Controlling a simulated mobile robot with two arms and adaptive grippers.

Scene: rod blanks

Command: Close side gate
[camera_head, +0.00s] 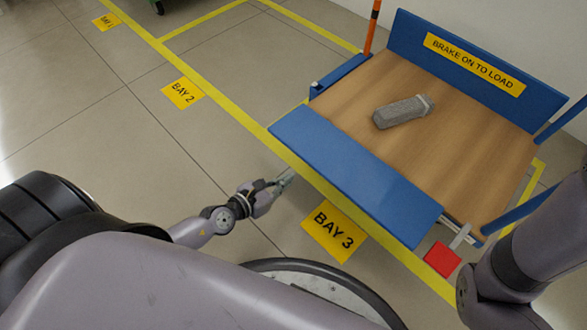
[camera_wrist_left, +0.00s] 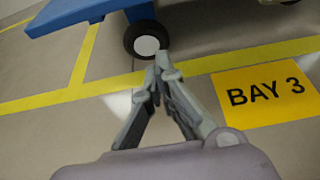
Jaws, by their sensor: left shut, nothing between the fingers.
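The blue side gate (camera_head: 352,172) is the flat panel along the cart's near side. It sticks outward from the wooden deck (camera_head: 440,135), appearing folded down. In the left wrist view the underside edge of a blue panel (camera_wrist_left: 75,14) shows at the top left. My left gripper (camera_head: 286,179) is shut and empty, low beside the gate's near edge and apart from it. Its fingertips (camera_wrist_left: 161,62) meet in the left wrist view, pointing towards a cart wheel (camera_wrist_left: 146,40). My right arm shows at the right, but its gripper is out of view.
A grey rod blank (camera_head: 402,112) lies on the deck. A blue end panel (camera_head: 400,30) with a "BRAKE ON TO LOAD" label stands at the back. A red pedal (camera_head: 441,259) sticks out at the near right corner. Floor around the BAY 3 sign (camera_head: 333,231) is clear.

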